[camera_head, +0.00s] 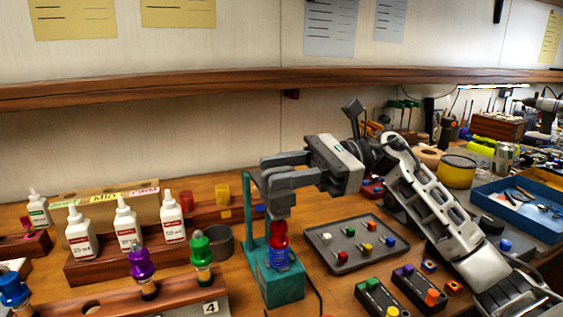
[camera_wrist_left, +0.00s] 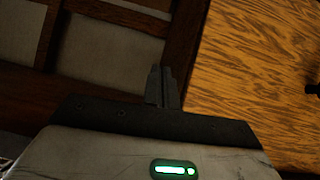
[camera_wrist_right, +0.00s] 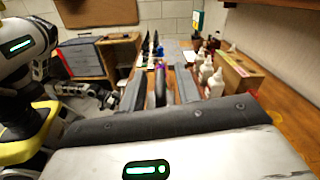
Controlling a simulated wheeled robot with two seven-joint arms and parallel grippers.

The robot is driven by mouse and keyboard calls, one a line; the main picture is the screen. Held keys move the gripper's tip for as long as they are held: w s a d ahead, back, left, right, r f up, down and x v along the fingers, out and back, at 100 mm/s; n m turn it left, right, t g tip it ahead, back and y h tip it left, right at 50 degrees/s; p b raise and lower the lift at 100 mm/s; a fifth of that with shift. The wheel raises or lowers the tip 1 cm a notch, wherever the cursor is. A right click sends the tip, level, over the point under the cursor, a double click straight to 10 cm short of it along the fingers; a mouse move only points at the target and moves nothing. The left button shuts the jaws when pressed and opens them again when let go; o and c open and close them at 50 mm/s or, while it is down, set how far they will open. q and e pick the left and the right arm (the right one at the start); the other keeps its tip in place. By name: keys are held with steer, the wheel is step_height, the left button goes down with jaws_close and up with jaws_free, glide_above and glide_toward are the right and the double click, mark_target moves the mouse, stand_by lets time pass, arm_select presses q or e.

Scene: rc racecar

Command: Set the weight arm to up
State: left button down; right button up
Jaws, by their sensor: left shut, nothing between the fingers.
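A teal stand (camera_head: 278,283) with an upright teal post (camera_head: 248,215) stands on the bench, holding a red-and-blue bottle-shaped part (camera_head: 279,247). A dark grey block (camera_head: 279,205) sits above the red part and looks like the weight arm; its exact pose is partly hidden. My right gripper (camera_head: 285,170) is just above it, fingers apart, pointing left. In the right wrist view its fingers (camera_wrist_right: 160,90) stand apart with a dark grey shape between them; I cannot tell whether they touch it. My left gripper (camera_wrist_left: 162,86) is shut and empty, away from the stand.
White bottles (camera_head: 128,226) stand in a wooden rack at left. Purple (camera_head: 141,265) and green (camera_head: 201,248) parts stand in front. A grey tray of coloured knobs (camera_head: 330,257) is right of the stand. A blue tray (camera_head: 510,205) lies at far right. A shelf edge (camera_head: 200,88) runs behind.

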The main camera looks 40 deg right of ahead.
steer(key=shift+a, duration=0.2)
steer(key=shift+c, duration=0.3)
jaws_close()
